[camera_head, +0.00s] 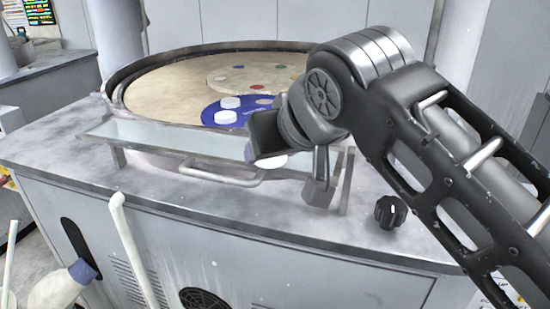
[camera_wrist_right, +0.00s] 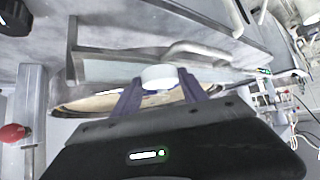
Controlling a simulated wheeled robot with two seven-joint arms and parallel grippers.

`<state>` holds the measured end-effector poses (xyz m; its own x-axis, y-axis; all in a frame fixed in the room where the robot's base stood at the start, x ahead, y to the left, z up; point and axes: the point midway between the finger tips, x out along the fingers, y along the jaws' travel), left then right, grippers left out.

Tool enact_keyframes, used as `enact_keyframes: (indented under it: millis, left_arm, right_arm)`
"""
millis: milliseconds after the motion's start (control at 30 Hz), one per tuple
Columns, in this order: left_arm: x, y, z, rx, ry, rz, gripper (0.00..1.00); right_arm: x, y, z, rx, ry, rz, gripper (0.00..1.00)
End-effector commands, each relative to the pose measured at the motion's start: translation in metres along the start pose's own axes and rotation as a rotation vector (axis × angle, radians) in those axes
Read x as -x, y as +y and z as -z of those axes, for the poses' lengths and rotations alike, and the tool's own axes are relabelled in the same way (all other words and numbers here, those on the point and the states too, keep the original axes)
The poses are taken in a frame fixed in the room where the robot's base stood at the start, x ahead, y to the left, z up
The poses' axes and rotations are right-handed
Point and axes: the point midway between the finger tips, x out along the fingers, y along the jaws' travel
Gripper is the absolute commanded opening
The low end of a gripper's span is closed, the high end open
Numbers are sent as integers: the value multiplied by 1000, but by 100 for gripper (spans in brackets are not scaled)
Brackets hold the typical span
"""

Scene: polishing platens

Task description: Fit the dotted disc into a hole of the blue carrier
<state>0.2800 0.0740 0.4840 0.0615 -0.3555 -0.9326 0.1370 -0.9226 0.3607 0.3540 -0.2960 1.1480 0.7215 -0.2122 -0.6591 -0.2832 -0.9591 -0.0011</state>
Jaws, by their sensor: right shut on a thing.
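The blue carrier (camera_head: 211,112) lies on the beige round platen (camera_head: 160,90) in the head view. Two white discs (camera_head: 230,102) (camera_head: 225,117) sit at the carrier, and my right arm hides its right part. My right gripper (camera_head: 257,156) is in front of the platen, over the clear guard. It is shut on a white disc (camera_head: 271,161), which also shows between the bluish fingers in the right wrist view (camera_wrist_right: 158,77). No dots can be made out on this disc. The held disc is apart from the carrier. My left gripper is not in view.
A clear guard (camera_head: 160,138) with a handle (camera_head: 222,178) stands along the platen's front. A black knob (camera_head: 391,211) is on the grey machine top at the right.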

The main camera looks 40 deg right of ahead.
Motion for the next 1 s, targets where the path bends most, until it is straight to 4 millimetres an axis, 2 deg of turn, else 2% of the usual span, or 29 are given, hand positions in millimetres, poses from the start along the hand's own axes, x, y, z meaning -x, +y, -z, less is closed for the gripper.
enact_keyframes:
  millis: [1000]
  left_arm:
    - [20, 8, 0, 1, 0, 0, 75]
  right_arm:
    - [-79, 33, 71, 0, -1, 0, 14]
